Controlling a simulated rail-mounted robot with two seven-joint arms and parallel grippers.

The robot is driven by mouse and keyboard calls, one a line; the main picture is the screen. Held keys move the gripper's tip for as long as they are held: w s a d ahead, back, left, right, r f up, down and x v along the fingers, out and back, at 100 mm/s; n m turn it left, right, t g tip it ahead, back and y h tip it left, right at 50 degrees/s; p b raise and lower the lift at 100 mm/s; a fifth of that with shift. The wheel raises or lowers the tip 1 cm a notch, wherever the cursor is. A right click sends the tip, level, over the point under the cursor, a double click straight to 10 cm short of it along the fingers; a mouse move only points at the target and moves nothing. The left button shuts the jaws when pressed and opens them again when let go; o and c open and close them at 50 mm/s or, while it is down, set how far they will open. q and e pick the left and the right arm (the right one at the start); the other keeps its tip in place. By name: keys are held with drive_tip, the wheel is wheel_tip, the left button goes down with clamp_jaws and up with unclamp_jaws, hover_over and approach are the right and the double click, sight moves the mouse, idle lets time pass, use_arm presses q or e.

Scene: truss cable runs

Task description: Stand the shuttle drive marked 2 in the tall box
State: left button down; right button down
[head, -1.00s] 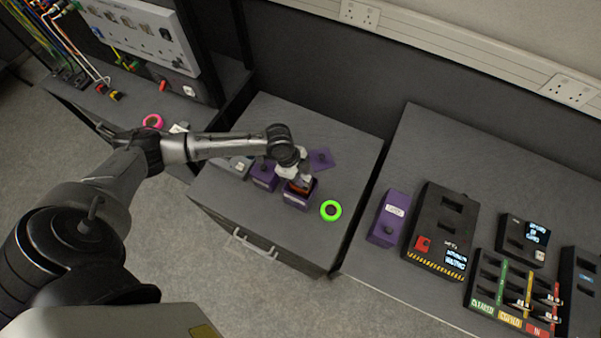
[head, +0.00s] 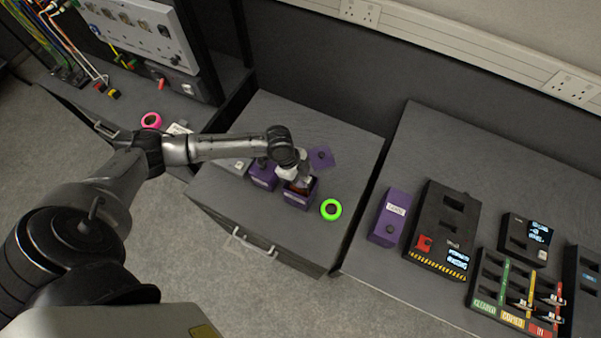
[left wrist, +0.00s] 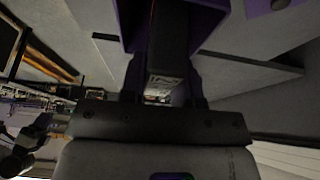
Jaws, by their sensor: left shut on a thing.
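My left gripper (head: 299,180) is above the open front purple box (head: 298,197) on the middle cabinet. In the left wrist view, the left gripper (left wrist: 164,82) is shut on a dark block with a small white label (left wrist: 165,50), which I take for a shuttle drive; its number is not readable. The purple box's walls (left wrist: 225,18) show around the block's far end. The block seems to be at least partly inside the box; how deep is hidden. A second purple box (head: 262,177) stands just left of it. My right gripper is out of view.
A purple lid-like piece (head: 321,158) lies behind the boxes. A green ring (head: 331,210) lies to their right. A pink ring (head: 151,121) is on the left bench. The right bench holds a labelled purple case (head: 388,217) and a black device (head: 441,230).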

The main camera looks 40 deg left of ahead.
use_arm(q)
drive_tip(key=shift+f+b, duration=0.4)
drive_tip(key=shift+f, duration=0.25)
idle(0.3)
drive_tip(key=shift+f+b, duration=0.6)
drive_tip(key=shift+f, duration=0.35)
drive_tip(key=shift+f+b, duration=0.7)
drive_tip(key=shift+f, duration=0.4)
drive_tip(key=c, duration=0.8)
unclamp_jaws()
drive_tip(key=c, duration=0.3)
drive_tip(key=shift+r, duration=0.1)
